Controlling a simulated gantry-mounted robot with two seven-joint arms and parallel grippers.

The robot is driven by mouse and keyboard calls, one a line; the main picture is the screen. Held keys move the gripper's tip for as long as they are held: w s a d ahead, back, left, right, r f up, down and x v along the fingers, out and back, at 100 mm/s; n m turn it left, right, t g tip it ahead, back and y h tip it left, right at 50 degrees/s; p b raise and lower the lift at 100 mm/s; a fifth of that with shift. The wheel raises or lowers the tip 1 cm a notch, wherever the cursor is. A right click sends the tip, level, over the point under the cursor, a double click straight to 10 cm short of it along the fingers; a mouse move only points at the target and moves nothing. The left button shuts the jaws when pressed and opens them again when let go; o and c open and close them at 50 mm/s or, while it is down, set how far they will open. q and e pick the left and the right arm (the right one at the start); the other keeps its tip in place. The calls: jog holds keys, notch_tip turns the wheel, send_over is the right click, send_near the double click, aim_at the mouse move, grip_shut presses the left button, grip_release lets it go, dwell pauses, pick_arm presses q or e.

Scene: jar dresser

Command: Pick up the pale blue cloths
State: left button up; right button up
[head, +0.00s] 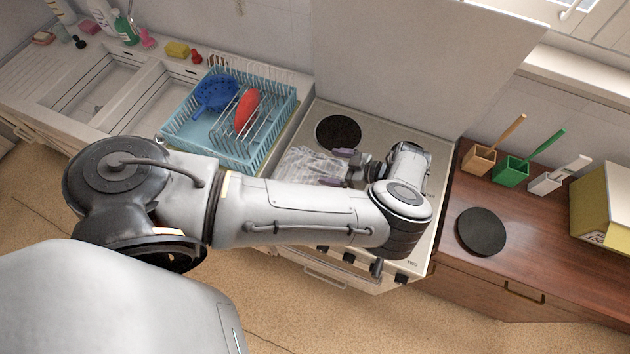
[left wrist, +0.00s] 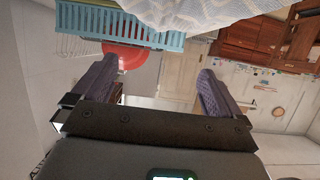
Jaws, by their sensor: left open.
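A pale, checked, bluish-white cloth (head: 308,164) lies crumpled on the left part of the stove, beside the dish rack. I cannot tell whether it is one cloth or more. It also shows at the top edge of the left wrist view (left wrist: 200,12). My left gripper (head: 339,168) is at the right end of the cloth, its two purple-grey fingers spread apart and pointing left toward it. In the left wrist view the jaws (left wrist: 158,69) are open with nothing between them, and the cloth is beyond the fingertips. My right gripper is not in view.
A blue dish rack (head: 270,128) with a red plate (head: 247,109) and a blue colander (head: 215,93) stands left of the stove (head: 388,143). A dark hob plate (head: 338,132) is behind the cloth. A dark round disc (head: 481,231) lies on the wooden counter (head: 540,240).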

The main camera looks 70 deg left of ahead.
pick_arm(q)
jog(key=b, duration=0.5)
send_near(311, 173)
jog(key=shift+x, duration=0.9)
jog(key=shift+s+a+f, duration=0.1)
jog(key=shift+f, duration=0.15)
jog(key=shift+s+a+p, duration=0.35)
jog(key=shift+s, duration=0.05)
jog(key=shift+s+a+f, duration=0.2)
jog(key=shift+s+a, duration=0.05)
jog(key=shift+a, duration=0.1)
jog(key=shift+b+x, duration=0.3)
jog(key=shift+x, duration=2.25)
jog(key=shift+c, duration=0.2)
jog(key=c, duration=1)
